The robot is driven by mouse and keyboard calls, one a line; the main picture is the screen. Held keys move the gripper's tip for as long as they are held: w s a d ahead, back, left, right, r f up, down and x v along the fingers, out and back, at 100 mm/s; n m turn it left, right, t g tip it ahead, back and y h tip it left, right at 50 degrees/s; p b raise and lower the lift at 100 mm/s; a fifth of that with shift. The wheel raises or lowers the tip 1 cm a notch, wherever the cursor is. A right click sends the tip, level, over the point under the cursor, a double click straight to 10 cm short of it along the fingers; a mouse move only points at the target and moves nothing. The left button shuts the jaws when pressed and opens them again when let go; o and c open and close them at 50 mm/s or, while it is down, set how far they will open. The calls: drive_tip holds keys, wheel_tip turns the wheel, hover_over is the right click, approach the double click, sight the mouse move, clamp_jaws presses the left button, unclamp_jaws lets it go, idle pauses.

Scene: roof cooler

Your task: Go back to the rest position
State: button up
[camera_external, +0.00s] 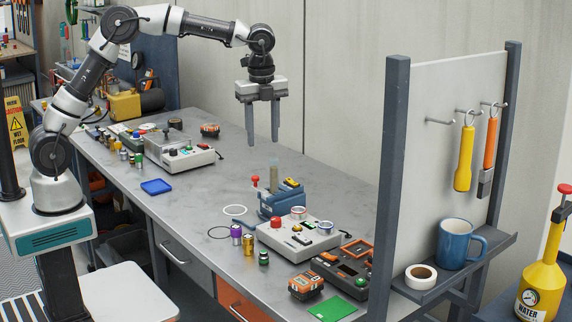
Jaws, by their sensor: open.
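My gripper (263,140) hangs from the raised arm above the grey workbench (205,205), pointing down. Its two fingers are apart with nothing between them. It is above and behind a blue vise-like block (283,202) that holds an upright tan cylinder (274,177). The fingertips are clear of the bench and of the things on it. My arm reaches from the left, over the back of the bench.
White control boxes (180,150) and (299,236) stand on the bench. A blue tray (156,187), green card (333,308) and small canisters lie near the front. A grey panel (440,150) with hung tools and a blue mug (457,244) on its shelf stands right.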

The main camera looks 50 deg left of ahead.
drive_tip(key=s+a+r+n+t, duration=0.2)
drive_tip(key=s+a+r+n, duration=0.55)
drive_tip(key=a+r, duration=0.2)
drive_tip(key=s+a+f+n+t+p, duration=0.1)
drive_tip(key=s+a+n+t, duration=0.1)
drive_tip(key=s+a+n, duration=0.65)
drive_tip(key=s+a+n+t+p, duration=0.1)
drive_tip(key=s+a+n, duration=0.3)
drive_tip(key=s, duration=0.7)
wheel_tip(320, 180, down, 27)
drive_tip(key=n+b, duration=0.1)
drive_tip(key=b, duration=2.5)
drive_tip(key=shift+d+h, duration=0.3)
drive_tip(key=shift+s+f, duration=0.1)
